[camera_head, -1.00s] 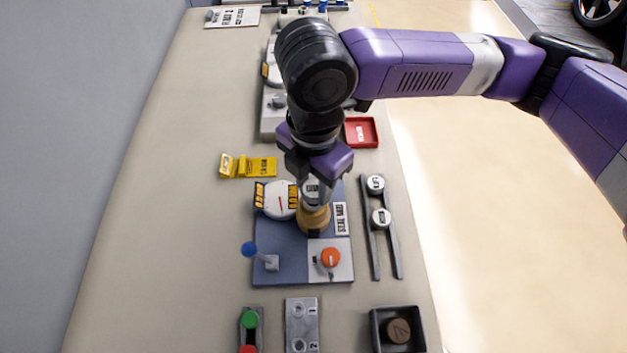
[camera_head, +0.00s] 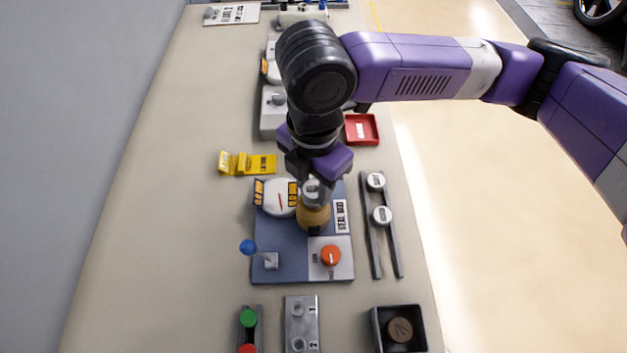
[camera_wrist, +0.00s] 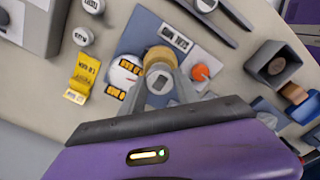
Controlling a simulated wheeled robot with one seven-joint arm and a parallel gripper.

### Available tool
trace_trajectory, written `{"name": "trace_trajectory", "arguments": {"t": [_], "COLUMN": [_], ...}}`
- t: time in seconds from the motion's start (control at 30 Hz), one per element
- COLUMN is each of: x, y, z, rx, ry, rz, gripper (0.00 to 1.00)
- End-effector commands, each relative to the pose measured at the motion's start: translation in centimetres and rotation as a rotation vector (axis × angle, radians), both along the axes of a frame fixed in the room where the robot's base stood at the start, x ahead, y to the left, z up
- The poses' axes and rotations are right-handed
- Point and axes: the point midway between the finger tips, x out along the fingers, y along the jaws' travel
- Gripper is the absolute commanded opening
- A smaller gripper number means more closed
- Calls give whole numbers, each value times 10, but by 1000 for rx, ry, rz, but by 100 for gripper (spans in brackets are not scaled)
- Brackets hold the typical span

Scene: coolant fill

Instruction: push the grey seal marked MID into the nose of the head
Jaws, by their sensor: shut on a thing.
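My gripper (camera_head: 313,187) is shut on a grey seal (camera_head: 312,189). Its printed mark is too small to read in the head view. A tan round body (camera_head: 314,217), apparently the head, stands on the blue-grey seal mat (camera_head: 285,240). The seal is at the top of this body; whether it is seated in the nose or only touching it I cannot tell. The tan body also shows beyond the fingers in the wrist view (camera_wrist: 160,56).
A white gauge (camera_head: 279,198) is close left of the tan body. An orange knob (camera_head: 330,255) and a blue-tipped lever (camera_head: 247,247) are on the board. A yellow stand (camera_head: 247,164) is behind left.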

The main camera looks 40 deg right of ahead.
Motion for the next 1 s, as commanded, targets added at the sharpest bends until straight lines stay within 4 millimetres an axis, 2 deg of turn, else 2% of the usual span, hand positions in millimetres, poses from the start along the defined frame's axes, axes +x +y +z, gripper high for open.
{"name": "trace_trajectory", "arguments": {"t": [0.1, 0.13, 0.23, 0.63, 1.0], "x": [0, 0, 0, 0, 0], "y": [0, 0, 0, 0, 0], "z": [-4, -3, -3, 3, 58], "rx": [0, 0, 0, 0, 0], "ry": [0, 0, 0, -1, -1], "rz": [0, 0, 0, 0, 2], "gripper": [0, 42, 62, 63, 63]}}
